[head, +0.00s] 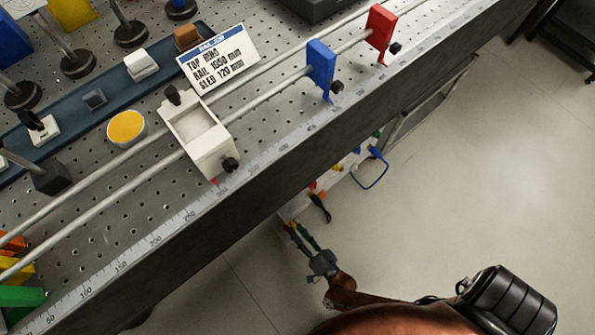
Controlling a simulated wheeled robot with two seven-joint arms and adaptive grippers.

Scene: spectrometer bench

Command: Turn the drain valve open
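My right gripper (297,229) is low beside the bench's front face, at the lower middle of the head view. Its two fingers point up and left toward the bench and look apart, with nothing seen between them. A black lever-like handle (320,207) with red and orange parts (313,188) sticks out below the bench edge, just above and right of the fingertips. It may be the drain valve, but it is too small to be sure or to read its position. The gripper looks apart from it. My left gripper is not in view.
The perforated bench top (75,235) overhangs the low area. It carries rails with a white sled (200,135), a blue holder (321,68) and a red holder (380,30). A blue loop (371,170) hangs beyond the handle. The floor (480,150) at right is clear.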

